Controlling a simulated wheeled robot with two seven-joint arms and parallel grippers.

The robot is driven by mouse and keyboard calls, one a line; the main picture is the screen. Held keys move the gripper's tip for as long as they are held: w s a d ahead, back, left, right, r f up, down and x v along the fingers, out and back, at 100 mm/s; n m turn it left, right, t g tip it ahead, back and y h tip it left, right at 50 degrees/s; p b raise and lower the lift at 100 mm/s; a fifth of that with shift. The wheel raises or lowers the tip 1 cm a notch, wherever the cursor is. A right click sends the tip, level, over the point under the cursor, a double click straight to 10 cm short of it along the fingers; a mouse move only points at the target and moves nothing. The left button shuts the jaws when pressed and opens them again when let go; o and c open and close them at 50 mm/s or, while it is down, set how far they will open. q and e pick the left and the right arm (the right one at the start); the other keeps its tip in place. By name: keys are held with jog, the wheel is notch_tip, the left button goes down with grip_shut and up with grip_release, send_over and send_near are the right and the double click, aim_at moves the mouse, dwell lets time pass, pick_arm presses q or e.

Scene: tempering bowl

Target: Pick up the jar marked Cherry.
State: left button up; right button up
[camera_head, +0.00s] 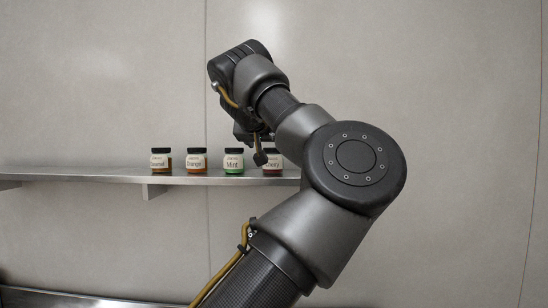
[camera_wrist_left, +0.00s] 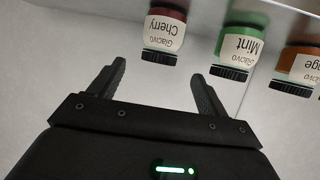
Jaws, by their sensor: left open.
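The Cherry jar (camera_head: 273,168) stands on the metal shelf in the head view, its left and upper parts partly hidden by my left gripper (camera_head: 258,150). In the left wrist view, the Cherry jar (camera_wrist_left: 165,27) appears upside down, with dark red contents, a white label and a black lid. The left gripper's fingers (camera_wrist_left: 158,72) are open and empty. The jar shows beyond the fingertips, roughly in line with the gap between them; no contact is visible. My right gripper is out of view.
The Mint jar (camera_head: 233,163) stands left of Cherry, then the Orange jar (camera_head: 197,163) and a jar with a label too small to read (camera_head: 161,163). The shelf (camera_head: 100,174) runs along a plain wall. Free shelf lies at far left.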

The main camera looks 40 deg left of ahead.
aim_at(271, 151)
pick_arm(q)
jog(key=shift+p+x, duration=0.3)
jog(key=shift+x, duration=0.9)
jog(key=shift+p, duration=0.3)
jog(key=p+x, duration=0.3)
jog(key=x, duration=0.1)
jog(key=shift+w+d+f+p, duration=0.1)
jog(key=shift+w+f+p, duration=0.1)
jog(key=shift+f+p, duration=0.1)
jog(key=shift+w+a+f, duration=0.25)
jog(key=shift+f, duration=0.05)
jog(key=shift+s, duration=0.1)
jog(key=shift+s+d+r, duration=0.1)
jog(key=c, duration=1)
jog(key=shift+d, duration=0.1)
jog(key=c, duration=0.3)
